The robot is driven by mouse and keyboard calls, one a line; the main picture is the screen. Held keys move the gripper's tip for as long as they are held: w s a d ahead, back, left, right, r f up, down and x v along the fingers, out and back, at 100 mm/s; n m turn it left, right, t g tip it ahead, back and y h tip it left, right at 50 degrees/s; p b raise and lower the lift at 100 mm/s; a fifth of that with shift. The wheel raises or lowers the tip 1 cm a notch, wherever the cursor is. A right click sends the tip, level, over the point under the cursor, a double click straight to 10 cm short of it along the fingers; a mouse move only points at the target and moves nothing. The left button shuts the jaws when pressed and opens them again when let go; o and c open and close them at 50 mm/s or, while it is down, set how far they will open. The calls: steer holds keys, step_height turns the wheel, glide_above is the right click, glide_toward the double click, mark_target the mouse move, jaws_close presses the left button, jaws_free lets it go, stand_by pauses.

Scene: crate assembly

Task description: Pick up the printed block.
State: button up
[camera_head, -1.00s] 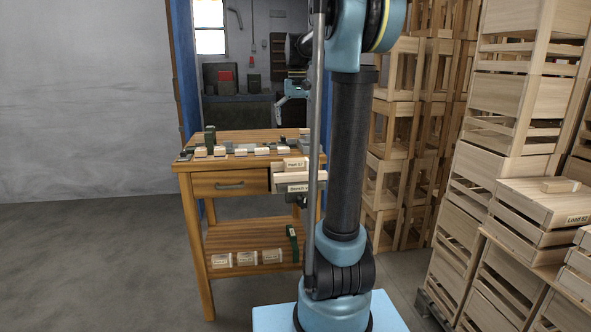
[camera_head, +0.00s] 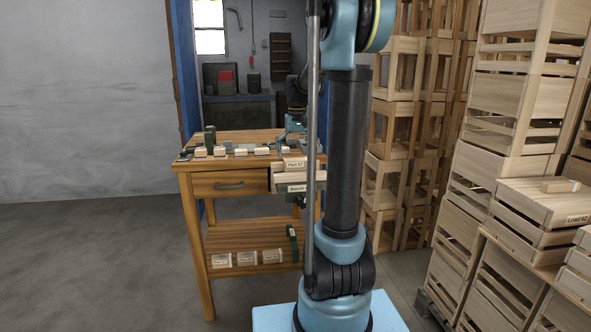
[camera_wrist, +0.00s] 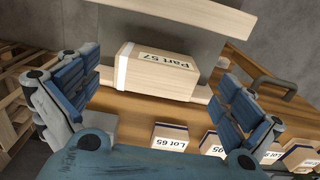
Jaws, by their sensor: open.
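The printed block is a pale wooden block labelled "Part 57" (camera_wrist: 150,82). In the wrist view it lies between my spread fingers, a little ahead of them. In the head view the same block (camera_head: 294,163) sits at the right front of the wooden workbench (camera_head: 225,136). My gripper (camera_wrist: 160,76) is open and empty, with a gap on both sides of the block. In the head view my gripper (camera_head: 294,128) is above the bench's right side, partly hidden behind my arm.
Several smaller labelled blocks, one reading "Lot 65" (camera_wrist: 171,144), stand along the bench. A pale wooden board (camera_wrist: 190,14) lies beyond the block. A drawer handle (camera_wrist: 277,90) is at the right. Stacked crates (camera_head: 495,95) fill the right side. Floor at left is clear.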

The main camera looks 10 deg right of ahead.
mark_target(297, 161)
steer(key=shift+d+f, duration=0.1)
steer(key=shift+f, duration=2.25)
steer(key=c, duration=1.1)
